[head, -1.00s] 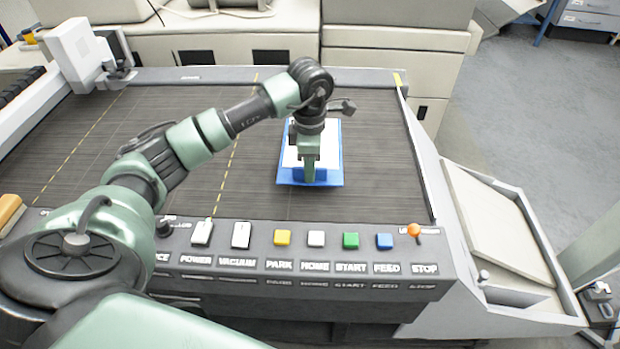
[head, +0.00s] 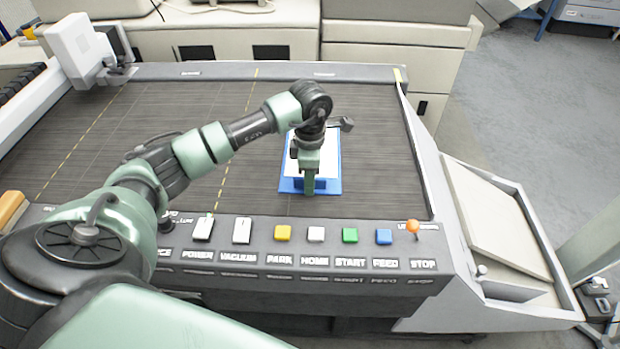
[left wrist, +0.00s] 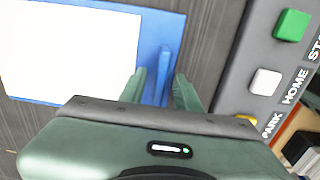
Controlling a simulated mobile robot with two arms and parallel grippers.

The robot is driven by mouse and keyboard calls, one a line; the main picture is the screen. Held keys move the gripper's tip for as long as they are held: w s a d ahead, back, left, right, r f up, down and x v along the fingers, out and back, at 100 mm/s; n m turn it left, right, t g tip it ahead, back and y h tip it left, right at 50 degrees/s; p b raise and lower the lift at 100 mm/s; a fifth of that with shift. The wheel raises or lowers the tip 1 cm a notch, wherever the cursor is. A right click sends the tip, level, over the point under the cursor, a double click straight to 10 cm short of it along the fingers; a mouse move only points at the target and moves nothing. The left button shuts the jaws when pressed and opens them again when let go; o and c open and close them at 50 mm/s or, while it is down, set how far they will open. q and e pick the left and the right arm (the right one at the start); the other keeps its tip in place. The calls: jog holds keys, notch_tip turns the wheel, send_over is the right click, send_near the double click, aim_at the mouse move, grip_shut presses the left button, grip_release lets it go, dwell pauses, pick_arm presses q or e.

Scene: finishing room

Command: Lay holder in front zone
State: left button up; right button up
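The holder (head: 286,187) is a flat blue board with a white sheet (head: 327,150) on it, over the right part of the dark cutting bed (head: 380,150). My left gripper (head: 309,188) points down at its near edge. In the left wrist view the blue board (left wrist: 30,98) has a raised blue bar (left wrist: 163,70) along one side. The left fingers (left wrist: 163,92) are on either side of this bar and hold it. I cannot tell whether the board touches the bed. My right gripper is not in view.
Two dashed yellow lines (head: 222,180) cross the bed left of the holder. A front panel with buttons such as START (head: 350,235) and an orange-knobbed lever (head: 412,226) lies just nearer. A white carriage (head: 78,50) stands at the left. The bed around the holder is clear.

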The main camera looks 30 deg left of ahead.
pick_arm(q)
jog(key=shift+r, duration=0.55)
notch_tip(320, 180, up, 11)
jog(key=b, duration=0.3)
